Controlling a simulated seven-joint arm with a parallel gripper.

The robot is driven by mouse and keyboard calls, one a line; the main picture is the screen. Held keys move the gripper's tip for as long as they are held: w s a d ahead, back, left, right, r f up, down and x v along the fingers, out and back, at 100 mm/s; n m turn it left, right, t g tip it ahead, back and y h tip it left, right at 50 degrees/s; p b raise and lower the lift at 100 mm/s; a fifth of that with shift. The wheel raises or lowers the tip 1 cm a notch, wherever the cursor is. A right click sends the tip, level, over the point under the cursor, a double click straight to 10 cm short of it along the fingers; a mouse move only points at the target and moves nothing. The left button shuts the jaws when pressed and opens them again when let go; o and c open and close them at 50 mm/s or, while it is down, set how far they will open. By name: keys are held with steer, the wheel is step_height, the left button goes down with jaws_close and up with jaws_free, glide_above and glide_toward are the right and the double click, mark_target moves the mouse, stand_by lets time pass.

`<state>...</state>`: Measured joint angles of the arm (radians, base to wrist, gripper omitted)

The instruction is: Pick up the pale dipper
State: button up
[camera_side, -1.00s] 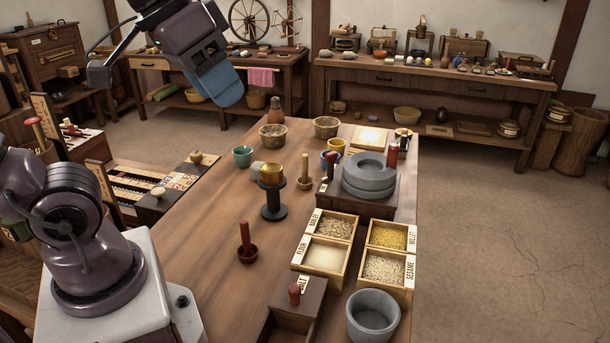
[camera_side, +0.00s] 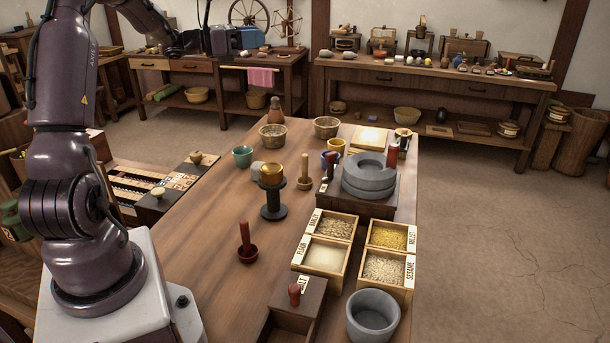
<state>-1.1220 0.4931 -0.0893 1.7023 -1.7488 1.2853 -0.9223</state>
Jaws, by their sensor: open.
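The pale dipper (camera_side: 305,171) stands upright on the wooden table (camera_side: 208,258), a light wood handle rising from a small round bowl. It is just right of the gold cup on its dark stand and left of the grey quern stones. A similar dark red dipper (camera_side: 246,243) stands nearer the camera. My gripper (camera_side: 250,39) is at the end of the raised arm at the upper left, above and well away from the pale dipper. It is open; its fingers are small and hard to make out. I see nothing held in it.
The gold cup on a dark stand (camera_side: 272,199) is close on the dipper's left. Grain boxes (camera_side: 322,255) fill the right front. The table's left front is clear.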

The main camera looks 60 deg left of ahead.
glide_toward(305, 171)
steer(key=r, duration=0.1)
steer(key=a+r, duration=0.1)
steer(key=shift+s+a+r+h, duration=0.2)
steer(key=shift+s+r+h, duration=0.1)
steer(key=shift+r, duration=0.1)
steer(key=shift+w+f, duration=0.1)
steer(key=shift+f, duration=0.2)
steer(key=x, duration=1.2)
steer(key=shift+w+f, duration=0.1)
steer(key=shift+w, duration=0.25)
steer(key=shift+c, duration=0.5)
jaws_close()
